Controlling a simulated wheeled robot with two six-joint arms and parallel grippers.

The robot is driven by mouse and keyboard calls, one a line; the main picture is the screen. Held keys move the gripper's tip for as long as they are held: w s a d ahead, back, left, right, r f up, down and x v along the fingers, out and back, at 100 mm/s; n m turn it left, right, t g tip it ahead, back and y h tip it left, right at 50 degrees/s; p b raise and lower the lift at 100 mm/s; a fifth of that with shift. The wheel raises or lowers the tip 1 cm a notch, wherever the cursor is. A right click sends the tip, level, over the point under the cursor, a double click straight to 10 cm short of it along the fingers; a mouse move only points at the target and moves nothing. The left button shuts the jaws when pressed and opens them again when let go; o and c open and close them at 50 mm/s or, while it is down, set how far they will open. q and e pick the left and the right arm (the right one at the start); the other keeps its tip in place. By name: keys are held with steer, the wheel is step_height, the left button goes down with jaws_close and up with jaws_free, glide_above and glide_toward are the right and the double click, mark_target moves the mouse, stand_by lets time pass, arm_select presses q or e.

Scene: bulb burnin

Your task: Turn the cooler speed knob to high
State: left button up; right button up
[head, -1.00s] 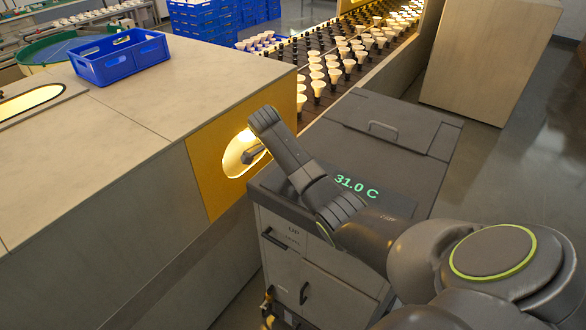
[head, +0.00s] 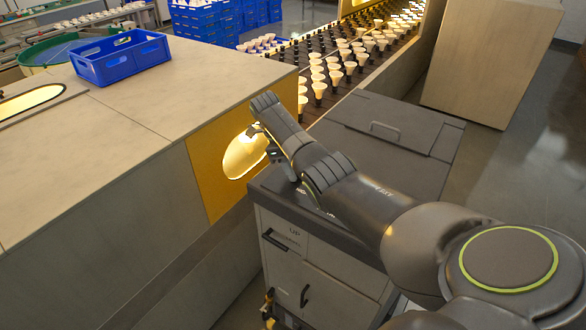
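The cooler speed knob cannot be made out in the head view. A grey cabinet (head: 395,150) with a dark top stands at the centre right, and its front carries the word "UP" and dark handles. My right gripper (head: 264,143) is in front of the lit oval opening (head: 240,160) in the yellow panel (head: 205,170). Its fingertips are small and partly hidden by the wrist, and no object shows in them. My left gripper is out of view.
A long beige counter (head: 90,140) fills the left, with a blue crate (head: 120,58) on it. Behind the cabinet, a conveyor carries many white bulbs (head: 335,75). A tall beige box (head: 490,60) stands at the back right. Open floor (head: 530,180) lies to the right.

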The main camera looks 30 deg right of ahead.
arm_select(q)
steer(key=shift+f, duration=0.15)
arm_select(e)
steer(key=shift+f+m, duration=0.15)
steer(key=shift+m, duration=0.35)
steer(key=o, duration=1)
steer(key=shift+d, duration=0.1)
steer(key=shift+c, duration=0.2)
